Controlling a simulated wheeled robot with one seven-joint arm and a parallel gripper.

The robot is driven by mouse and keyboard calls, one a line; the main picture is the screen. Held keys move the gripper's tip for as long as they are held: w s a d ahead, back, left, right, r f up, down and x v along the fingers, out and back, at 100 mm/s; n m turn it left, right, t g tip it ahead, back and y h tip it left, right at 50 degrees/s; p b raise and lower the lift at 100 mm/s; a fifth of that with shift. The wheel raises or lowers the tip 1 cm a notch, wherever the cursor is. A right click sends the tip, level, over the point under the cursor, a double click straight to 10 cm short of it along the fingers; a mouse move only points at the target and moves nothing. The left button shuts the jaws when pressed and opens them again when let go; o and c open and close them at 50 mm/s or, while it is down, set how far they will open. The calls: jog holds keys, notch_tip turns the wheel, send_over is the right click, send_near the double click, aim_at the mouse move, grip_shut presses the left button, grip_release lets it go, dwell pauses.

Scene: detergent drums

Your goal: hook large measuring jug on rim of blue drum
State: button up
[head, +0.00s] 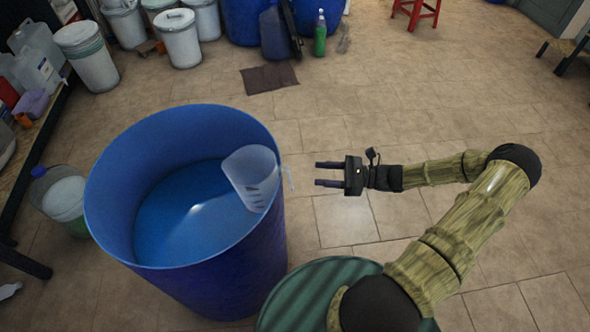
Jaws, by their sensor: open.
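The blue drum (235,272) stands upright at the left of the head view, open at the top, with blue liquid inside. The large measuring jug (250,172), clear with graduation marks, is at the drum's right rim. Its body is inside the drum and its handle shows outside the rim. I cannot tell whether its lower end touches the liquid. My gripper (318,174) is open and empty, to the right of the jug and apart from it, with its fingers pointing left toward the handle.
A shelf with bottles (38,72) and white buckets (88,57) stand at the upper left. More blue drums and a green bottle (320,33) are at the back. A red stool (416,14) stands at the upper right. A dark mat (270,78) lies on the tiles. The floor on the right is mostly clear.

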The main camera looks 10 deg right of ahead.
jog(key=x, duration=0.9)
jog(key=shift+p, duration=0.4)
jog(key=shift+d, duration=0.1)
grip_shut()
